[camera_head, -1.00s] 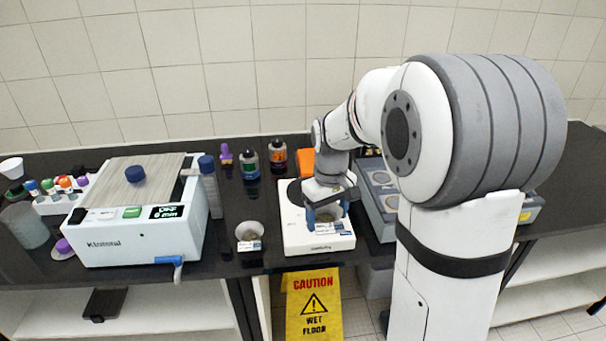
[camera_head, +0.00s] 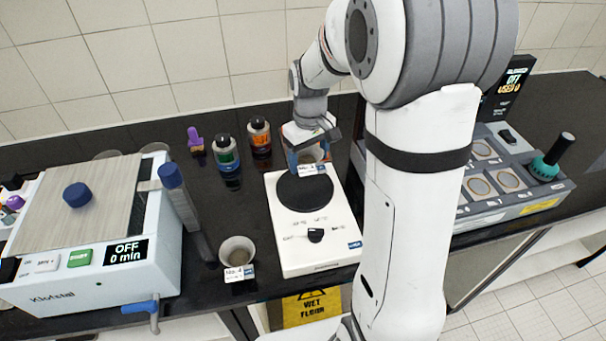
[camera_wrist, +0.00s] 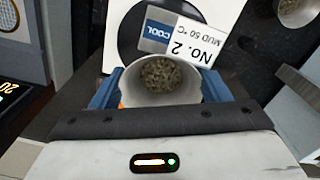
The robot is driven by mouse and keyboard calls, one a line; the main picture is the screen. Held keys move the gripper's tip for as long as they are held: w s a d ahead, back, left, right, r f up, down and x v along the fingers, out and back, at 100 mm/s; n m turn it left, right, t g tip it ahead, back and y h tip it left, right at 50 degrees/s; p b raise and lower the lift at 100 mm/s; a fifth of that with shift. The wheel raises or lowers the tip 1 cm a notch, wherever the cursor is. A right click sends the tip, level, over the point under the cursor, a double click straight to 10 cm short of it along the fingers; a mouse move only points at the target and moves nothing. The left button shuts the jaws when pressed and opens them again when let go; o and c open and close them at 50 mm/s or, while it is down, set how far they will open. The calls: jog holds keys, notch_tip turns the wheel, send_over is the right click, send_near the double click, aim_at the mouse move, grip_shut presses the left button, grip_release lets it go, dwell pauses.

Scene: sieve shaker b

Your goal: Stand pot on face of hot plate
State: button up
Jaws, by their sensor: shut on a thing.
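The hot plate (camera_head: 289,240) is a white box with a round black face (camera_head: 305,192) toward its back and a dark knob at its front. My gripper (camera_head: 308,162) is above the back edge of the hot plate, behind the black face. In the wrist view its blue fingers (camera_wrist: 160,90) are shut on the sides of a pale pot (camera_wrist: 160,103) with brown grainy stuff in it. The pot's label reads No. 2, MUD 50 °C, with a blue COOL field. The pot looks upright; its base is hidden, so I cannot tell its height.
Another labelled pot (camera_head: 238,253) stands left of the hot plate. Green (camera_head: 226,155) and orange (camera_head: 260,138) bottles stand behind left. The sieve shaker (camera_head: 85,240) is at the left; a grey unit with round wells (camera_head: 500,205) is at the right.

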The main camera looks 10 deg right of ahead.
aim_at(307, 188)
jog(key=f, duration=0.5)
jog(key=f+p, duration=0.1)
jog(key=f, duration=0.1)
jog(key=shift+a+f, duration=0.25)
jog(key=shift+a, duration=0.05)
jog(key=shift+f, duration=0.2)
jog(key=o, duration=1)
jog(key=shift+r, duration=0.1)
notch_tip(307, 188, up, 12)
jog(key=shift+s+r+b, duration=0.1)
jog(key=shift+b, duration=0.6)
jog(key=s+r+m+t, duration=0.1)
jog(key=s, duration=0.5)
jog(key=s+r+m+t, duration=0.1)
jog(key=s+r+m, duration=0.1)
jog(key=s, duration=0.5)
jog(key=s+r+m+t, duration=0.1)
jog(key=s, duration=0.5)
jog(key=shift+s+d+r+t, duration=0.1)
jog(key=shift+s+r+t, duration=0.2)
jog(key=shift+r, duration=0.05)
